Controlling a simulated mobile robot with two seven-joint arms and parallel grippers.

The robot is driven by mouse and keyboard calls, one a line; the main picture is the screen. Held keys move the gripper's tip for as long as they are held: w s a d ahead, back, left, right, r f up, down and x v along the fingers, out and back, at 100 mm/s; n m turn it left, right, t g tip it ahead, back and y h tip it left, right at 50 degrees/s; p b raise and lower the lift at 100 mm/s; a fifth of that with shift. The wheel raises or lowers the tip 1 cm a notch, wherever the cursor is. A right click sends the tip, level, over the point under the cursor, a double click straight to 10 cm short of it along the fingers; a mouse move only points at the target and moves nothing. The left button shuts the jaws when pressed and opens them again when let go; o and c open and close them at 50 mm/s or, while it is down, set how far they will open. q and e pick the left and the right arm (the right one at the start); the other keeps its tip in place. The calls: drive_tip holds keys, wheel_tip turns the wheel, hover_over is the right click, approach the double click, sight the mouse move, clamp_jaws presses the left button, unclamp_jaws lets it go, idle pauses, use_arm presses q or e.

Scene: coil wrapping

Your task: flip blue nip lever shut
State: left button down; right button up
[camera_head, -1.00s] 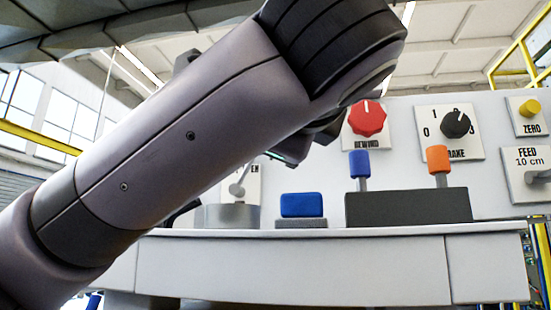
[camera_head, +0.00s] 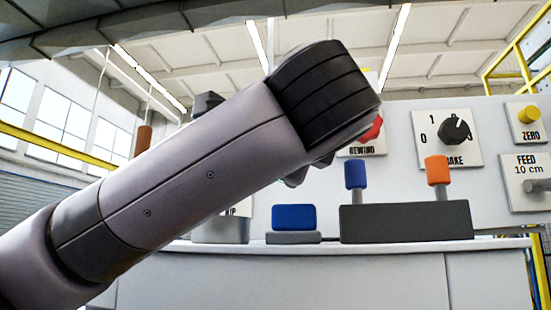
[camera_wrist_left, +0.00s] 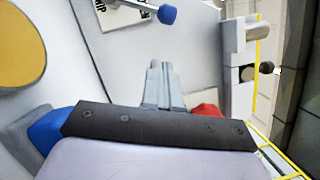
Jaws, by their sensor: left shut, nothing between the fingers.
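The blue nip lever (camera_wrist_left: 167,14) shows at the top of the left wrist view as a blue ball on a pale stalk, beside a plate lettered partly "IP". In the head view my left arm hides the lever; only a bit of the lettered plate (camera_head: 240,208) shows below the arm. My left gripper (camera_wrist_left: 161,66) is shut and empty, with its fingertips below the blue ball in the wrist picture and apart from it. In the head view the fingers are hidden behind my arm. My right gripper is not in view.
A dark block (camera_head: 405,222) carries blue (camera_head: 355,174) and orange (camera_head: 437,169) handles. A blue pad (camera_head: 294,217) sits left of it on the ledge. A partly covered red knob (camera_head: 372,132) and black dial (camera_head: 454,130) are on the panel. A yellow disc (camera_wrist_left: 20,45) shows in the wrist view.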

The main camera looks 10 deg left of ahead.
use_arm(q)
drive_tip(key=w+a+r+p, duration=0.1)
drive_tip(key=w+a+r, duration=0.1)
drive_tip(key=w+a, duration=0.2)
drive_tip(key=shift+p+x, duration=0.3)
drive_tip(key=shift+x, duration=0.6)
drive_tip(key=shift+a+f, duration=0.1)
